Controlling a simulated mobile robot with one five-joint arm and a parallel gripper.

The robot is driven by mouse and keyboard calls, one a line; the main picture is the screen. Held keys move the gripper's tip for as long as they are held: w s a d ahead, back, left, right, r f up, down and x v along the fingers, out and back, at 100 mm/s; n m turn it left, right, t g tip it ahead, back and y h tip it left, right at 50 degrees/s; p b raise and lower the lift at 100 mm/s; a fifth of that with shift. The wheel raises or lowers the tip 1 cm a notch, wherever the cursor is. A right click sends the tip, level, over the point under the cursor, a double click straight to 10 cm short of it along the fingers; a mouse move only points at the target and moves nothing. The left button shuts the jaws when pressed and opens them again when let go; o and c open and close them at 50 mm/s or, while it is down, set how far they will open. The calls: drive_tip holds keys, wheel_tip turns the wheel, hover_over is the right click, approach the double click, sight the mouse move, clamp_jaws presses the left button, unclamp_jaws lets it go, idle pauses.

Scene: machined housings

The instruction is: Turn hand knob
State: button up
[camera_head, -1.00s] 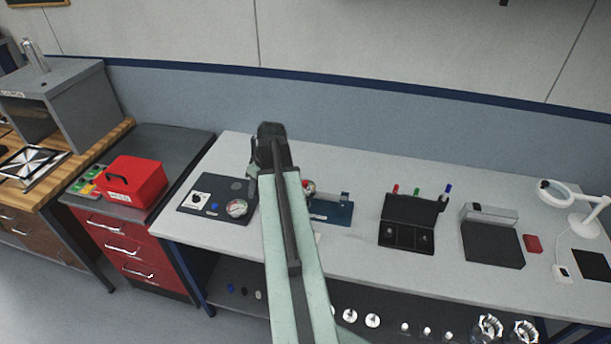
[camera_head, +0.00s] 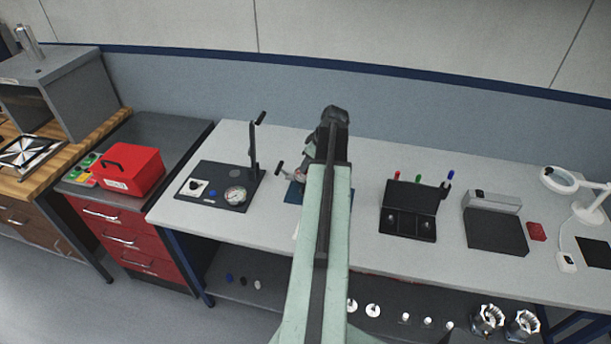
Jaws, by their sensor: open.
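A dark board (camera_head: 222,200) lies on the left part of the grey bench. It bears a small black knob (camera_head: 194,185) on a white plate, a blue button (camera_head: 213,193), a round gauge (camera_head: 235,195) and an upright post with a black handle (camera_head: 255,140). I cannot tell for sure which part is the hand knob. A blue fixture (camera_head: 293,193) stands to the right, mostly hidden by my arm; a small black handle (camera_head: 280,168) shows beside it. My gripper (camera_head: 307,172) is over the fixture, dark and partly hidden behind my arm; its jaws are open, and no held object is visible.
A black open case (camera_head: 408,223) and a grey box with a dark base (camera_head: 495,230) stand to the right, then a magnifier lamp (camera_head: 562,180). A red toolbox (camera_head: 132,170) sits on the cabinet at left. Several small parts lie on the lower shelf.

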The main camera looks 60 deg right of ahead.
drive_tip(key=shift+b+x, duration=0.3)
drive_tip(key=shift+x, duration=0.65)
